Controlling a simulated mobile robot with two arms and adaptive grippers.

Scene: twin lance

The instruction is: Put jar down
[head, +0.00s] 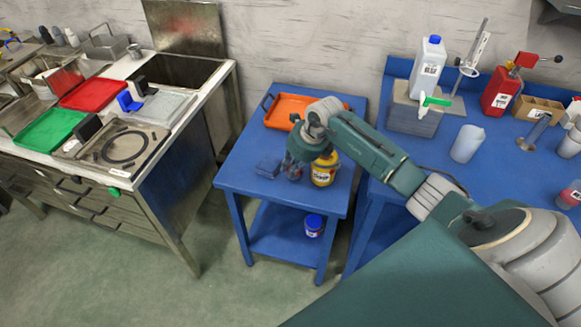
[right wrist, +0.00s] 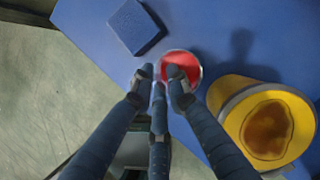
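A small round jar with a red top (right wrist: 181,62) shows in the right wrist view just beyond my right gripper's fingertips. My right gripper (right wrist: 160,82) has its three fingers pointing down at the jar's near side. The right fingertip overlaps its red top, and the fingertips hide part of the jar. A gap shows between the fingertips, but I cannot tell whether they grip the jar. In the head view, the right gripper (head: 293,168) is low over the blue table (head: 232,180), left of a yellow tub (head: 323,175). My left gripper is not in view.
The yellow tub stands close right of the gripper in the right wrist view (right wrist: 265,125). A blue block (head: 268,168) lies to the left. An orange tray (head: 285,108) is behind. A blue-lidded jar (head: 313,225) stands on the lower shelf. The table's front left is clear.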

